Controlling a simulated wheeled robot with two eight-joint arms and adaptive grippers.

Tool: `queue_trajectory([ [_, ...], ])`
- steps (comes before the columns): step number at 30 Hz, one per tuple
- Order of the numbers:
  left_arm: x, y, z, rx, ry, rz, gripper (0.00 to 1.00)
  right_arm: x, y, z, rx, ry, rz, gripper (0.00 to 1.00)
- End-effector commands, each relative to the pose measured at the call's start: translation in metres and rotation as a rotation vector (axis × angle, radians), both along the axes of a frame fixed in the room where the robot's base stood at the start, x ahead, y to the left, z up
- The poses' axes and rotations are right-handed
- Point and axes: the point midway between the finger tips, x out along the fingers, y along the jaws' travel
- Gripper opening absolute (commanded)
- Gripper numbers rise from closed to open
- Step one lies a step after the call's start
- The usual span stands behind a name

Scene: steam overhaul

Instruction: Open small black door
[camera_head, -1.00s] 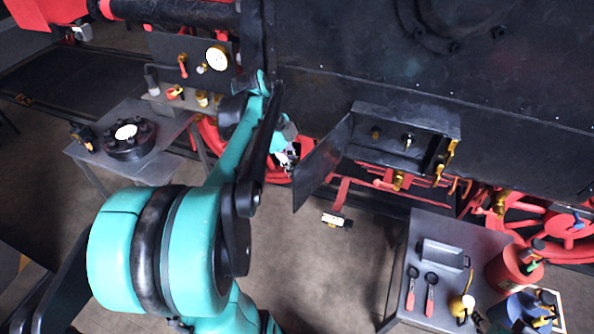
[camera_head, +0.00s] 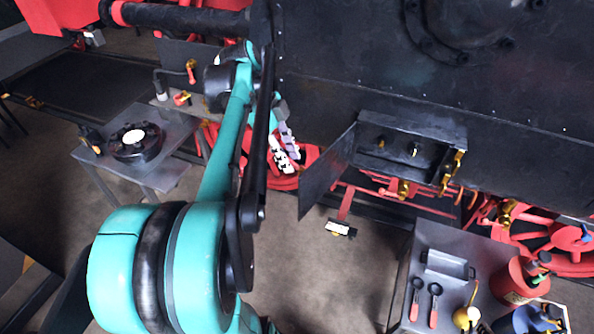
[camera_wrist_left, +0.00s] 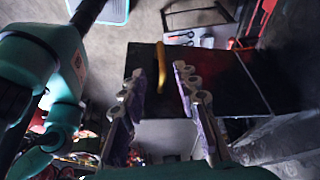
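The small black door (camera_head: 327,175) stands swung outward at the left side of a black box (camera_head: 410,125) on the engine's flank. The box interior is exposed. My left gripper (camera_head: 285,151) is just left of the door, apart from it, with its fingers spread. In the left wrist view, the open, empty fingers (camera_wrist_left: 160,100) point toward a dark panel, apparently the door (camera_wrist_left: 215,85). A yellow curved handle (camera_wrist_left: 153,85) appears between and beyond the fingers, with no visible grip on it. My right gripper is out of view.
A grey table (camera_head: 440,235) with a small tray, red-handled tools and cans stands at lower right. Another table (camera_head: 175,165) bears a round black part at left. Red wheels and rods lie beneath the box. Open floor lies between the tables.

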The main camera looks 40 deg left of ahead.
Motion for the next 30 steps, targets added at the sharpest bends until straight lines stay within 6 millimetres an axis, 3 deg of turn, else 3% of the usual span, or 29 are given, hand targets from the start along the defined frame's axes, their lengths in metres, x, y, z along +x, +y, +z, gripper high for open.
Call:
queue_trajectory([
  [3,-0.003,0.008,0.02,0.0,0.001,0.002,0.31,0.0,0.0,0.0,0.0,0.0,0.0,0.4],
  [9,-0.006,0.015,0.036,0.001,0.001,0.001,0.31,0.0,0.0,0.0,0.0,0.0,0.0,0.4],
  [30,-0.007,0.015,0.038,0.001,0.0,0.0,0.31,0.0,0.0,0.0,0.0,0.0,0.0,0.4],
])
